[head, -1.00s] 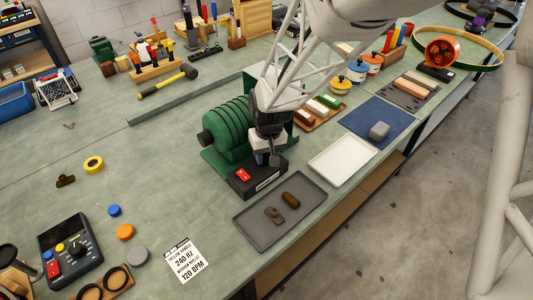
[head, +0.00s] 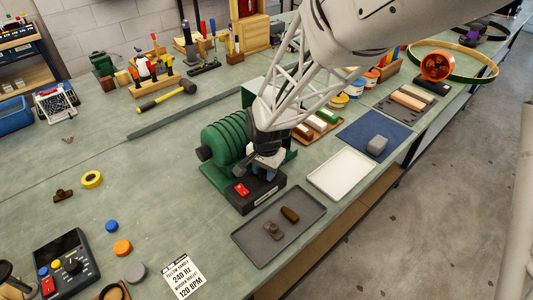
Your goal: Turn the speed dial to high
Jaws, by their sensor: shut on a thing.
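The black control box (head: 260,196) at the front of the green ribbed machine (head: 225,148) carries a red rocker switch (head: 241,189) at its left end and a pale label on its front face. My gripper (head: 264,172) points down at the top of this box, to the right of the red switch. It is shut on the speed dial, which the fingers and wrist cover. The dial's pointer and its scale marks cannot be seen, so its setting cannot be told.
A grey tray (head: 237,238) with two small brown pieces lies in front of the box. A white tray (head: 315,181) and a blue mat (head: 350,138) lie to the right. A printed card (head: 184,276) lies at front left.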

